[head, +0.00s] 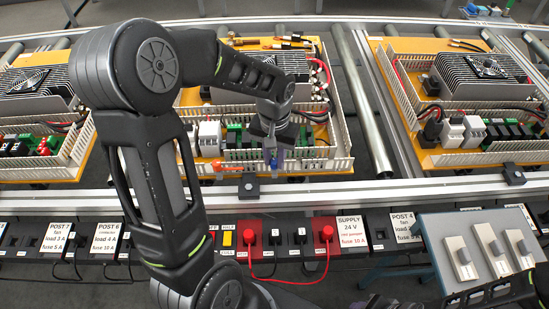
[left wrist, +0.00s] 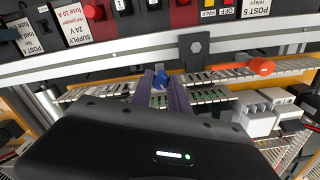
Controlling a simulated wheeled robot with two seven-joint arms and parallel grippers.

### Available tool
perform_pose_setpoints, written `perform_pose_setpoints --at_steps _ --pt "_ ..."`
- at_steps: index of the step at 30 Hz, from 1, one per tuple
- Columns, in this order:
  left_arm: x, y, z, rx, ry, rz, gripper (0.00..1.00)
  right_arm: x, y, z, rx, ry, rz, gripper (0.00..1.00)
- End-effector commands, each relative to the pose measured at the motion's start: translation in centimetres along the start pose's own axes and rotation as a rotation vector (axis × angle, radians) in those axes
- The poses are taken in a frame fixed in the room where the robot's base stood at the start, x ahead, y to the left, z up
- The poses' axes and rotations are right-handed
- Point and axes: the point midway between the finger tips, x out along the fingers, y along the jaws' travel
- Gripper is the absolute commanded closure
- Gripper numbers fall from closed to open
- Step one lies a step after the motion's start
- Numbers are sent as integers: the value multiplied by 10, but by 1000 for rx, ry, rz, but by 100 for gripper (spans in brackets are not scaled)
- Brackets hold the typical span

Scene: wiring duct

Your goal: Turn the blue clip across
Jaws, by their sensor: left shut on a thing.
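My left gripper (head: 272,152) points down at the front wiring duct (head: 312,165) of the middle board. It is shut on the blue clip (head: 274,161), which is small and mostly hidden by the fingers. In the left wrist view the blue clip (left wrist: 159,80) shows between the two fingertips (left wrist: 161,88), at the slotted duct (left wrist: 205,78). I cannot tell exactly how the clip lies relative to the duct walls.
An orange clip (head: 218,165) sits on the same duct to the left; it also shows in the left wrist view (left wrist: 262,67). White and green terminal parts (head: 208,137) stand behind the duct. A dark stop block (head: 249,185) is on the front rail.

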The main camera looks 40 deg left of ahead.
Motion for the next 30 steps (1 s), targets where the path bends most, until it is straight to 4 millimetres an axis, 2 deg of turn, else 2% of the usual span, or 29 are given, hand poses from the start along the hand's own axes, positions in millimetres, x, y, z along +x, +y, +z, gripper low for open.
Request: perform_pose_setpoints --at_steps 12,29,30 --pt "-1 0 -1 248 3 0 100 2 0 0 -1 1 -1 64" --pt "-1 0 -1 286 3 0 100 2 0 0 -1 1 -1 64" --pt "-1 0 -1 286 3 0 76 2 0 0 -1 1 -1 64"
